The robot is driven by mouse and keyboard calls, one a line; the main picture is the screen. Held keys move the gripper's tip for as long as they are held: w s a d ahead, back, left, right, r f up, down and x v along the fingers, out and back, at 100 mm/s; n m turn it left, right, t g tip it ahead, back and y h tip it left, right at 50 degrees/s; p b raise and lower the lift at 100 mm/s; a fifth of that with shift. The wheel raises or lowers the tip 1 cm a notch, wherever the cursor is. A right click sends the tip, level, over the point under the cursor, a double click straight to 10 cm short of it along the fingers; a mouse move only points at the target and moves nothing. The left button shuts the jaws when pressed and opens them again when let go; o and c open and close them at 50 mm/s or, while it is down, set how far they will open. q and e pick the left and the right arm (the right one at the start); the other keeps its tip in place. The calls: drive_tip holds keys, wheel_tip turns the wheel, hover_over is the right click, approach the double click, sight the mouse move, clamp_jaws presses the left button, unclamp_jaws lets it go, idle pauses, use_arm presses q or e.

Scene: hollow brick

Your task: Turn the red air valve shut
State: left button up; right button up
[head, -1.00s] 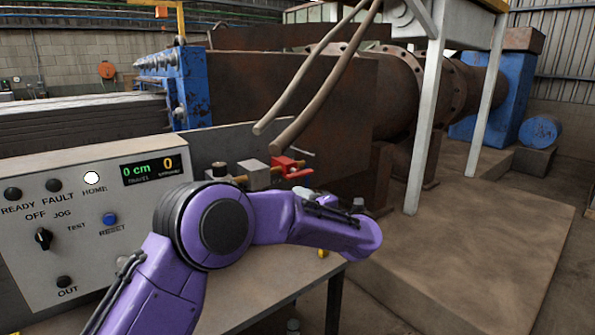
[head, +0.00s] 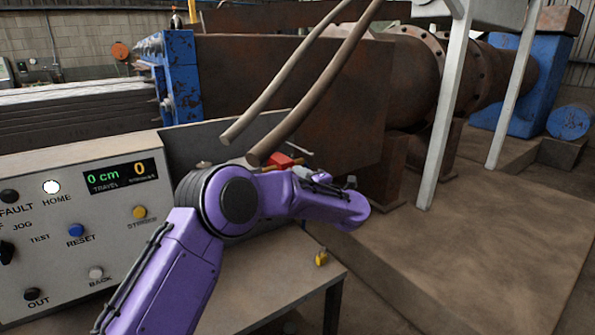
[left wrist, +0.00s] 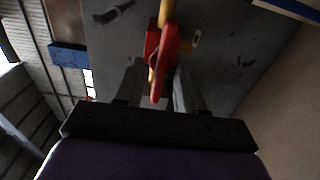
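The red air valve (head: 281,161) shows in the head view just above my purple left arm, which hides its lower part. In the left wrist view its red lever (left wrist: 169,55) hangs beside a yellow brass-like pipe. My left gripper (left wrist: 160,80) is open, with one dark finger on each side of the lever's end. I cannot tell whether either finger touches it. My right gripper is in neither view.
A control panel (head: 75,225) with buttons and a display reading 0 cm stands at the left. Two thick hoses (head: 315,90) hang above the valve. A small yellow object (head: 321,258) lies on the table (head: 275,285). A white post (head: 448,110) stands to the right.

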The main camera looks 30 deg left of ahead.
use_arm(q)
drive_tip(key=x, duration=0.2)
drive_tip(key=shift+w+a, duration=0.15)
drive_tip(key=shift+w, duration=0.15)
drive_tip(key=shift+s, duration=0.1)
drive_tip(key=shift+f, duration=0.1)
clamp_jaws()
